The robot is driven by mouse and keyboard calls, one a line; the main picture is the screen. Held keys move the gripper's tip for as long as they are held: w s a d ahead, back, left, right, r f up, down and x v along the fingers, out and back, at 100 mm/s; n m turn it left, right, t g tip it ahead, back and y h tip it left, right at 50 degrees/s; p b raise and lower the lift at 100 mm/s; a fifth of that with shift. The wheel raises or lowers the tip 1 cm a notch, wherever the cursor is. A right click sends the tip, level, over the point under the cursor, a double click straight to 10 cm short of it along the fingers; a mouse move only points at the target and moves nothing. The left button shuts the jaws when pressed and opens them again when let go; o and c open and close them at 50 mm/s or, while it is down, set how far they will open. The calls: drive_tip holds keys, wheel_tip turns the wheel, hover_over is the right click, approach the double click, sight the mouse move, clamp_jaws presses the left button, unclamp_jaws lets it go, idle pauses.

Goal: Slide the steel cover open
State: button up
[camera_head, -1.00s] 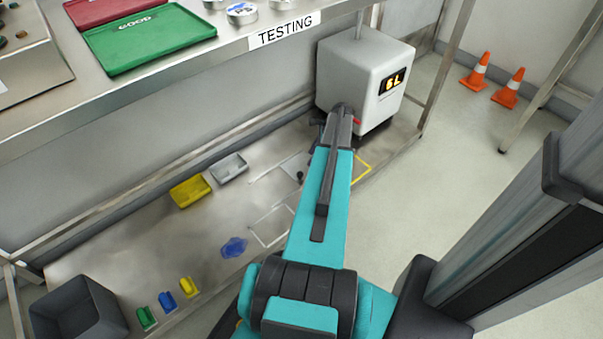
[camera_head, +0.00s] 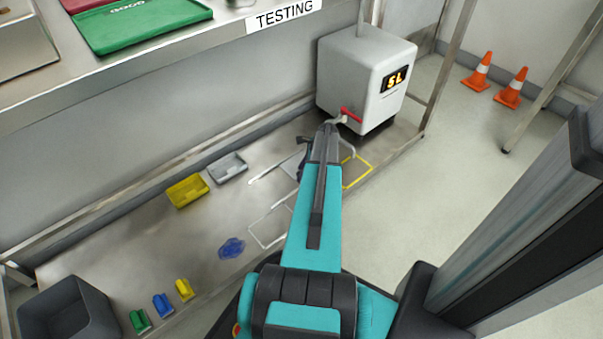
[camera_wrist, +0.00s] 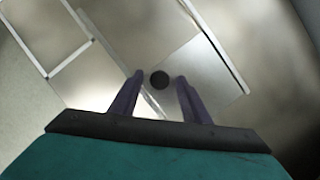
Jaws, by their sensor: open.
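The steel cover (camera_wrist: 205,72) is a flat, shiny square plate in the wrist view, with a round dark knob (camera_wrist: 159,79) on it. In the head view the cover (camera_head: 291,166) lies on the lower steel shelf, partly hidden behind my arm. My gripper (camera_wrist: 158,77) is open over the plate. Its two dark fingers appear on either side of the knob in the wrist view, with gaps between. I cannot tell how far above the plate the fingertips are. The head view mostly hides the fingers.
A white box machine (camera_head: 366,80) with a lit display and red lever (camera_head: 350,115) stands close behind my arm. A yellow tray (camera_head: 187,190), a grey tray (camera_head: 228,167) and a blue splotch (camera_head: 232,248) are left on the shelf. The upper bench (camera_head: 225,45) overhangs at left.

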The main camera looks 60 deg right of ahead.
clamp_jaws()
idle(0.3)
drive_tip(key=shift+a, duration=0.1)
